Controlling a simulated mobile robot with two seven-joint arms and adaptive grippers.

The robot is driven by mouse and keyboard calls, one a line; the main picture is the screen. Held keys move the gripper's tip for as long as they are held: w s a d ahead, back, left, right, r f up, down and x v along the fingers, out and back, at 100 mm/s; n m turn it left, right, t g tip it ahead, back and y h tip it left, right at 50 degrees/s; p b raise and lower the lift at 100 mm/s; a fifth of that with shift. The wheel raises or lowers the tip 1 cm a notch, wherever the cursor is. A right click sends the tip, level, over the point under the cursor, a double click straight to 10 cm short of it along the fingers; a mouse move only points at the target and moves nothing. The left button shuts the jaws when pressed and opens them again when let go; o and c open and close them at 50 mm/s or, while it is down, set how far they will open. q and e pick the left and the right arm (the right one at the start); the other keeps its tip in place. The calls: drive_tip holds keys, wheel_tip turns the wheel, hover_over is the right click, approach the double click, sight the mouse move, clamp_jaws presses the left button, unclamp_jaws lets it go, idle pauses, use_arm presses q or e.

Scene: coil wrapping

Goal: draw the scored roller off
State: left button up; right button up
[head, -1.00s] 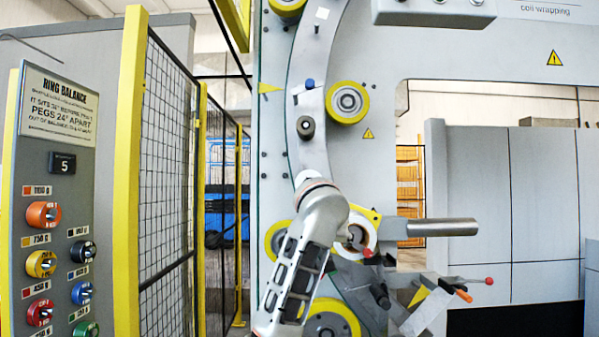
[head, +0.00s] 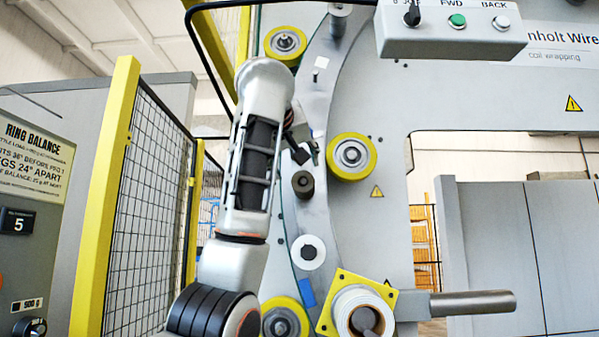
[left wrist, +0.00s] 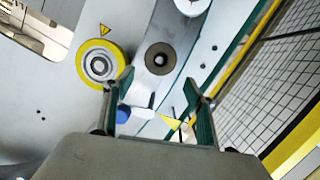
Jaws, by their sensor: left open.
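Several yellow-rimmed rollers are mounted along the curved grey ring. One is right of my left gripper in the head view (head: 352,157) and also shows in the left wrist view (left wrist: 100,64). A dark roller (head: 303,184) sits just below the gripper; in the left wrist view (left wrist: 159,58) it lies beyond the fingertips, between their lines. I cannot make out scoring on any roller. My left gripper (head: 304,148) is open and empty in front of the ring; its two fingers show in the left wrist view (left wrist: 158,90). My right gripper is out of view.
A yellow square plate (head: 328,318) with a white roll and a grey bar (head: 472,304) stand out low on the machine. A control box (head: 450,30) hangs at upper right. A mesh fence (head: 155,210) and the ring balance panel (head: 35,180) are at left.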

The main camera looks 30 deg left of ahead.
sight(300, 178)
use_arm(q)
drive_tip(key=p+x, duration=0.3)
drive_tip(key=x, duration=0.4)
drive_tip(key=shift+a+r, duration=0.15)
drive_tip(key=shift+r, duration=0.05)
drive_tip(key=shift+w+a+f, duration=0.15)
drive_tip(key=shift+w+f, duration=0.05)
drive_tip(key=shift+w, duration=0.35)
drive_tip(key=c, duration=1.4)
drive_tip(key=o, duration=0.5)
drive_tip(key=c, duration=0.4)
drive_tip(key=shift+s, duration=0.1)
